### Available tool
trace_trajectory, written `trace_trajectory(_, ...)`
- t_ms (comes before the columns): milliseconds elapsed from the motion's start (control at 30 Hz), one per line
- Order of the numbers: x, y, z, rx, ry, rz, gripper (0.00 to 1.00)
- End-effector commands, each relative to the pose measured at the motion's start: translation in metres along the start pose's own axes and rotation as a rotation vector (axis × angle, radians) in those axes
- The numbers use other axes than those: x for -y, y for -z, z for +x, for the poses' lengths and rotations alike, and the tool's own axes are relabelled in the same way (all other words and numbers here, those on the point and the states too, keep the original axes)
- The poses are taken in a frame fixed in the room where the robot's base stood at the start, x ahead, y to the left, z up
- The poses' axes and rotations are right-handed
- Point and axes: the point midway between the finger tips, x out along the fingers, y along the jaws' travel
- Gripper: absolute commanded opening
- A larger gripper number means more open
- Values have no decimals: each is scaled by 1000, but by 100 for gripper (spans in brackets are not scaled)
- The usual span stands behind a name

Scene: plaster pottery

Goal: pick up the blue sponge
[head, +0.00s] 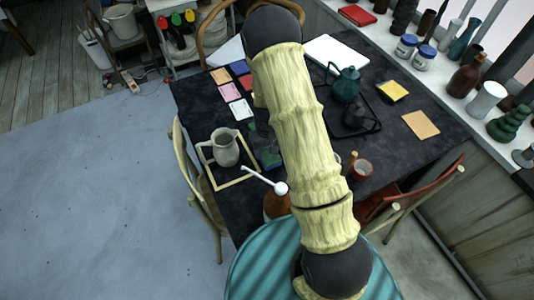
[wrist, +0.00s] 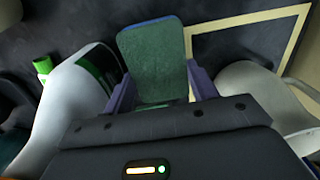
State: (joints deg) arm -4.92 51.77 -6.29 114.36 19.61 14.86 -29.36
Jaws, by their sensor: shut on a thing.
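The sponge (wrist: 155,62) shows in the wrist view with a green face toward me and blue along its edge. My gripper (wrist: 163,88) is shut on it, with one purple finger at each side. The sponge's upper part stands out beyond the fingers over the dark tabletop. I cannot tell whether it touches the table. In the head view my arm covers most of the gripper area, and I cannot make out the sponge clearly there.
A white bottle (wrist: 72,105) with a green cap is close left of the gripper. A pale pitcher (wrist: 258,95) is close right; it stands in a light frame (head: 211,183) on the dark table (head: 200,105). A teal teapot (head: 346,84) stands on a black tray farther right.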

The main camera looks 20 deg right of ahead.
Motion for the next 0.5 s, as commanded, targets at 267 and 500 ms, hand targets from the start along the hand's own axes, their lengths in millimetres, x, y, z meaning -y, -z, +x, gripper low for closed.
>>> trace_trajectory(267, 0, 1, -50, -3, -1, 1, 33)
trace_trajectory(500, 0, 0, -71, 0, 0, 1, 33)
